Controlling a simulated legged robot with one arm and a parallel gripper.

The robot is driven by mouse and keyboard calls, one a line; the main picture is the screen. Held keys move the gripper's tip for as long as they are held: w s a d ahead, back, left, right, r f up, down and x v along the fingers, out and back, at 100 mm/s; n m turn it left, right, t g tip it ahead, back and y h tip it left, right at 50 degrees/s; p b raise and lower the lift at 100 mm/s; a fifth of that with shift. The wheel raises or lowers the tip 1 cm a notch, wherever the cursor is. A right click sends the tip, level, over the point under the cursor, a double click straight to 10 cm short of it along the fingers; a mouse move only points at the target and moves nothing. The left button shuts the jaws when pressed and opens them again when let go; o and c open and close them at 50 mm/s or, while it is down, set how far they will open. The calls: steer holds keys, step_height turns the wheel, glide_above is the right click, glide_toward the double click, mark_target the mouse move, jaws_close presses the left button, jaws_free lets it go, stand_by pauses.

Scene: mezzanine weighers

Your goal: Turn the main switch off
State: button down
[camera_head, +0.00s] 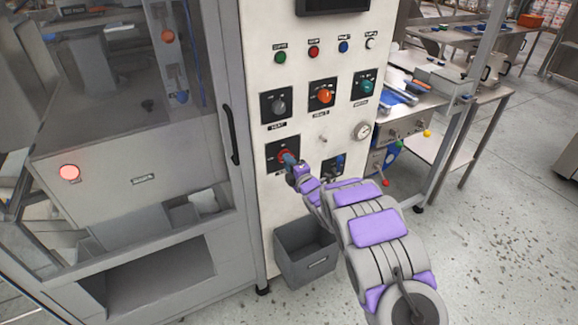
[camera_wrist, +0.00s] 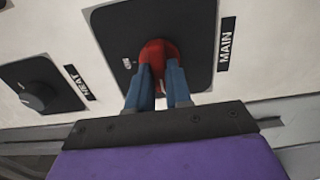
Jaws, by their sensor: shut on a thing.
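The main switch is a red knob (camera_wrist: 157,55) on a black square plate (camera_wrist: 185,25) labelled MAIN in the wrist view. In the head view the red knob (camera_head: 284,155) is on the lower left of the white panel. My gripper (camera_wrist: 160,72) has its two blue fingers on either side of the red knob and is shut on it. In the head view my gripper (camera_head: 291,161) reaches the plate from the lower right. The fingers cover part of the knob, and I cannot tell its exact setting.
A grey HEAT knob (camera_head: 279,106), an orange knob (camera_head: 324,96) and a teal knob (camera_head: 367,86) sit above on the white panel. A grey bin (camera_head: 306,264) stands below it. A glass-fronted cabinet (camera_head: 140,180) is on the left. Open floor lies to the right.

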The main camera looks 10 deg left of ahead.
steer(key=shift+s+a+f, duration=0.2)
steer(key=shift+f, duration=0.15)
steer(key=c, duration=1.3)
jaws_free()
steer(key=shift+c, duration=0.2)
steer(key=o, duration=0.3)
steer(key=shift+r, duration=0.15)
steer(key=p+v, duration=0.3)
steer(key=v, duration=1.4)
steer(key=shift+d, duration=0.1)
